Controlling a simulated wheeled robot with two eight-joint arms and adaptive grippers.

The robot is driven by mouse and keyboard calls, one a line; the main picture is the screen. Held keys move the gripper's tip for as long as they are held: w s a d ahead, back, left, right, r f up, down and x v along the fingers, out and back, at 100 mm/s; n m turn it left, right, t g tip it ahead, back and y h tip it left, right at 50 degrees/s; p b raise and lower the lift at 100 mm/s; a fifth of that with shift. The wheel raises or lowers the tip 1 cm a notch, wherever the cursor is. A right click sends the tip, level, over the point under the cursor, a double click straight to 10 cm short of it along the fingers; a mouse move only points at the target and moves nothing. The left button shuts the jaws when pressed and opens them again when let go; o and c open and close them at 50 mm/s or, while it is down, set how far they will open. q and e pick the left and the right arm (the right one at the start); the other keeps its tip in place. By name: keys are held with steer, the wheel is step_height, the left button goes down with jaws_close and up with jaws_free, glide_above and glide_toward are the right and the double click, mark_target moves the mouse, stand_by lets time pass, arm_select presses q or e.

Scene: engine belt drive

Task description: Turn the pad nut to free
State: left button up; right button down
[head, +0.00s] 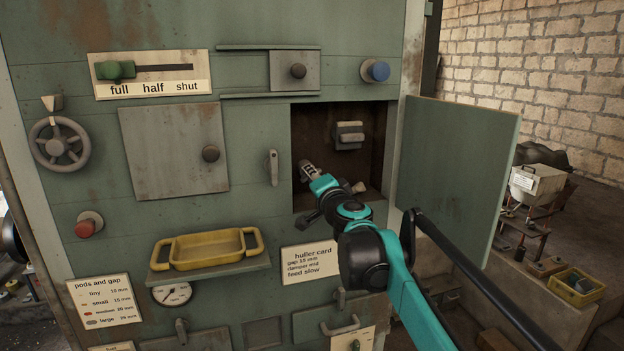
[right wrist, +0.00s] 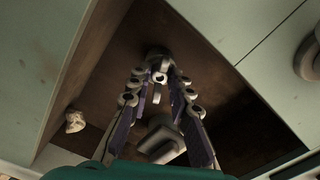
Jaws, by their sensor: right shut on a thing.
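My right gripper (head: 306,167) reaches into the dark open compartment (head: 310,122) in the green machine front. In the right wrist view its two fingers (right wrist: 158,80) converge and are shut on a small round grey part (right wrist: 158,55), which I take to be the pad nut, at the compartment's back. In the head view the gripper hides that part. A pale grey pad-like block (head: 349,135) sits on the back wall, up and right of the gripper; it also shows between and below the fingers in the wrist view (right wrist: 160,140). My left gripper is not in view.
The compartment's green door (head: 457,170) stands open to the right. A pale lump (head: 359,187) lies on the compartment floor, right of my gripper. A latch handle (head: 272,167) is left of the opening. A yellow tray (head: 206,248) sits on a shelf below left.

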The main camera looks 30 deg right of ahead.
steer(key=n, duration=0.6)
steer(key=shift+n+b, duration=0.3)
steer(key=shift+b, duration=0.05)
steer(key=n, duration=0.6)
steer(key=shift+n, duration=0.3)
steer(key=c, duration=1.4)
jaws_free()
steer(key=shift+o, duration=0.2)
steer(key=shift+s, duration=0.1)
steer(key=v, duration=1.1)
steer(key=shift+s, duration=0.4)
steer(key=shift+f, duration=0.1)
